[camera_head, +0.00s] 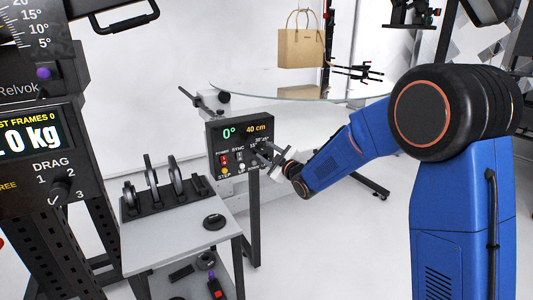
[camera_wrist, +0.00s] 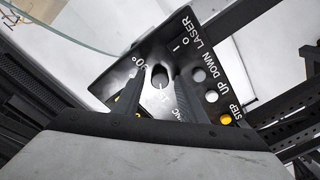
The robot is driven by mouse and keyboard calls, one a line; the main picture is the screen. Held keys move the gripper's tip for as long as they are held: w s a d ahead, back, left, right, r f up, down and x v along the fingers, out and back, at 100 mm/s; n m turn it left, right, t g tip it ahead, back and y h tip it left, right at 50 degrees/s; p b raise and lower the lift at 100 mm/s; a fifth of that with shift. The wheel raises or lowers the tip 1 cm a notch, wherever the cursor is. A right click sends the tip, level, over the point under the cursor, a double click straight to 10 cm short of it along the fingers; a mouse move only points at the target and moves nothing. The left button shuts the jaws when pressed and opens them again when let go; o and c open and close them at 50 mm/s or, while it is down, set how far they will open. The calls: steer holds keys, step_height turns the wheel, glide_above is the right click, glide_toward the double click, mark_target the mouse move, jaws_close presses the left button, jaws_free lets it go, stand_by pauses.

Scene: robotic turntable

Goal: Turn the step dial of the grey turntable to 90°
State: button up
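The grey turntable's dark control panel (camera_head: 226,133) reads 0° and 40 cm in green and yellow in the head view. It also fills the middle of the wrist view (camera_wrist: 110,82), tilted, with 90°, STEP, UP, DOWN and LASER labels. My gripper (camera_head: 263,157) is at the panel's right side. In the wrist view my gripper (camera_wrist: 157,92) is open, one finger to each side of the dial. I cannot tell whether the fingertips touch it.
The turntable's glass disc (camera_head: 245,93) carries a tan paper bag (camera_head: 302,48). A grey cart (camera_head: 155,240) with upright dark discs and a black puck (camera_head: 214,222) stands left of the panel. A black scale stand (camera_head: 38,150) is at far left.

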jaws_close()
steer(key=shift+m, duration=0.5)
steer(key=c, duration=0.8)
jaws_free()
steer(key=m, duration=0.5)
steer(key=shift+m, duration=0.4)
steer(key=m, duration=0.6)
steer(key=shift+f+m+t, duration=0.1)
steer(key=shift+m+t, duration=0.2)
steer(key=m, duration=0.7)
steer(key=shift+a, duration=0.1)
steer(key=m, duration=0.3)
steer(key=m+h, duration=0.1)
steer(key=m, duration=0.3)
steer(key=shift+t, duration=0.3)
steer(key=shift+m, duration=0.4)
